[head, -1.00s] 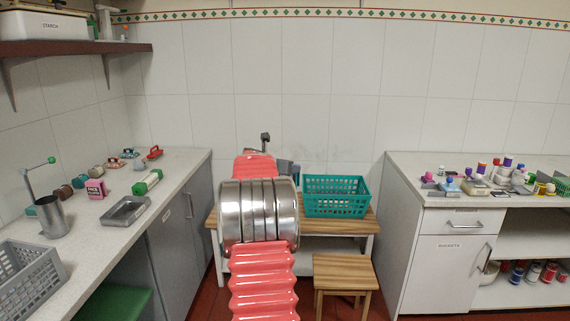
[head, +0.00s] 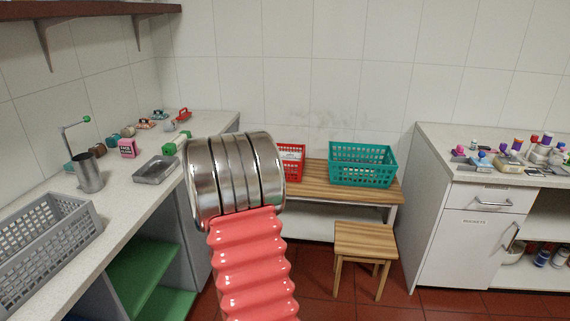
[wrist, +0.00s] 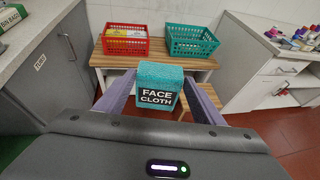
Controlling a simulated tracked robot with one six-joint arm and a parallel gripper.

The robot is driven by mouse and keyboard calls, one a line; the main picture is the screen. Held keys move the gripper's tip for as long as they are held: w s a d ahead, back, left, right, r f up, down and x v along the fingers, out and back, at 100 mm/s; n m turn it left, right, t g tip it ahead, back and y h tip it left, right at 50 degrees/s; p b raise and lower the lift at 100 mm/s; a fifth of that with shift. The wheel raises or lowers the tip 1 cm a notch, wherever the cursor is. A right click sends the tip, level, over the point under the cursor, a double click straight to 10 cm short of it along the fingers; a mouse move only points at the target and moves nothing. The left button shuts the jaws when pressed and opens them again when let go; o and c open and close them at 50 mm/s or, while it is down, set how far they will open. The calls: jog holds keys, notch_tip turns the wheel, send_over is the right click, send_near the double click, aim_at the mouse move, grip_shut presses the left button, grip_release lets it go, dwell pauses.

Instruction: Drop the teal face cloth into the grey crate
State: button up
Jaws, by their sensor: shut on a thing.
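The teal face cloth (wrist: 158,88) is a folded block with a dark label reading "FACE CLOTH". My gripper (wrist: 158,103) is shut on it in the wrist view, one finger on each side. In the head view my own arm hides the gripper and the cloth. The grey crate (head: 40,232) stands on the left counter at the left edge of the head view, with slotted walls. It is outside the wrist view.
A metal cup (head: 88,172) and a grey tray (head: 156,169) stand behind the crate on the left counter. A red basket (wrist: 126,40) and a teal basket (head: 362,164) are on the wooden bench. A stool (head: 365,247) stands before it.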

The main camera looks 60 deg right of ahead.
jog(key=w+a+f+n+t+y, duration=0.2)
jog(key=w+a+n+t+y, duration=0.1)
jog(key=a, duration=1.5)
jog(key=w+a+f+n+t+y, duration=0.2)
jog(key=w+a+n+t+y, duration=0.1)
jog(key=a, duration=1.6)
jog(key=w+a+f+n+t+y, duration=0.2)
jog(key=a+n, duration=0.4)
jog(key=a, duration=1.3)
jog(key=shift+w+a+f+t+y, duration=0.35)
jog(key=shift+t+y, duration=0.35)
jog(key=shift+t, duration=0.5)
jog(key=shift+d+r, duration=0.1)
jog(key=shift+r, duration=0.05)
